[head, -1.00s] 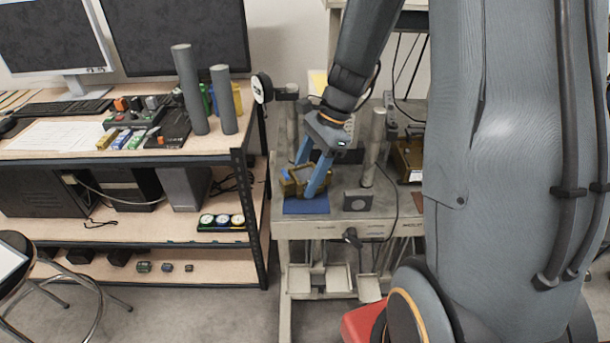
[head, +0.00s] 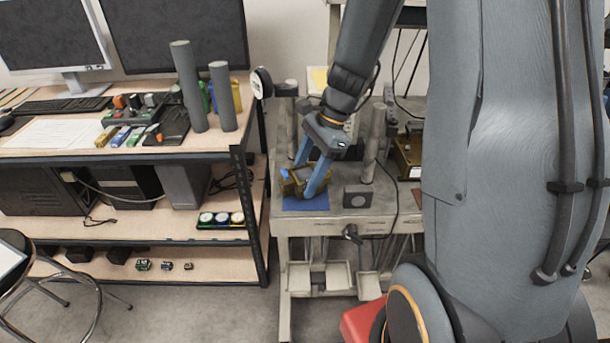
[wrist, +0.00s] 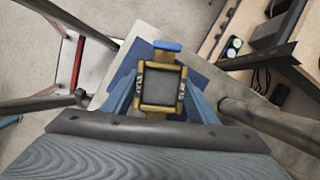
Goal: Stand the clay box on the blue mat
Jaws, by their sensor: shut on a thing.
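The clay box (head: 291,186), mustard-brown with a dark grey face and a small blue part at one end, is between the fingers of my gripper (head: 307,182). My gripper is shut on it. The box looks tilted in the head view, above or on the blue mat (head: 306,204); whether it touches the mat I cannot tell. In the wrist view the box (wrist: 160,85) sits centred between the blue fingers, and the mat (wrist: 125,76) shows behind it. The fingers hide part of the box and mat.
The mat lies on a grey bench (head: 330,222). A dark square block (head: 357,197) stands just right of it, and grey posts (head: 373,146) rise behind. A brown box-like object (head: 408,155) is further right. A shelf unit (head: 245,195) stands left.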

